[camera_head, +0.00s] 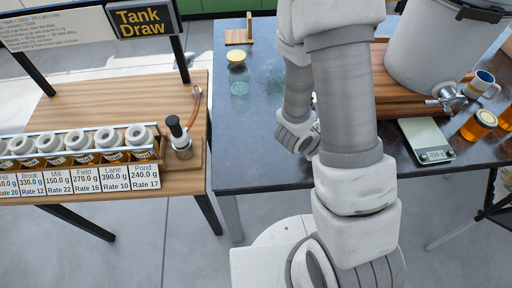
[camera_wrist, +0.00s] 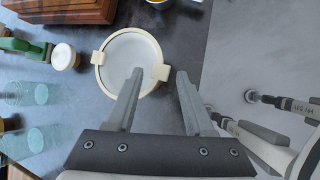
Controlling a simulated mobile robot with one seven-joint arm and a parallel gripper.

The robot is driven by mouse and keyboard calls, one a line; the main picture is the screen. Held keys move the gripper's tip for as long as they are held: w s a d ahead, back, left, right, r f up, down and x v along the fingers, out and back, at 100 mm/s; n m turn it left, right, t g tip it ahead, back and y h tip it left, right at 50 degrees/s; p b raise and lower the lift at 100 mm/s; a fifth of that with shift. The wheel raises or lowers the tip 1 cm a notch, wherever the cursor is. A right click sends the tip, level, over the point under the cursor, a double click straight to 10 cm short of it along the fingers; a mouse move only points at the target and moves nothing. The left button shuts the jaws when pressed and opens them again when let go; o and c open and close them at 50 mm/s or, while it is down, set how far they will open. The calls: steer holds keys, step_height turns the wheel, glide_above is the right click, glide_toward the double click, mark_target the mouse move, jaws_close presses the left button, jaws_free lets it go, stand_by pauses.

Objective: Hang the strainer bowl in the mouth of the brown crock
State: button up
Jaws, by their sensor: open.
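The strainer bowl (camera_wrist: 126,52) shows in the wrist view as a round whitish bowl with a cream rim and two square tabs, over the dark table top. My gripper (camera_wrist: 158,74) is open. In the picture its left finger overlaps the bowl's lower right part and its right finger lies outside the rim, with one tab between them. I cannot tell how far the fingertips are above the tab. In the head view my arm hides the bowl and the fingers. I cannot make out the brown crock in either view.
Near the bowl are a green-handled tool (camera_wrist: 18,47), a white knob (camera_wrist: 65,57) and clear glasses (camera_wrist: 22,93). A jar rack (camera_head: 75,145) is left.

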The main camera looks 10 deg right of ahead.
steer(key=shift+s+a+r+p, duration=0.1)
steer(key=shift+r+p, duration=0.15)
steer(key=shift+p, duration=0.05)
steer(key=o, duration=0.6)
steer(key=shift+c, duration=0.2)
steer(key=shift+o, duration=1)
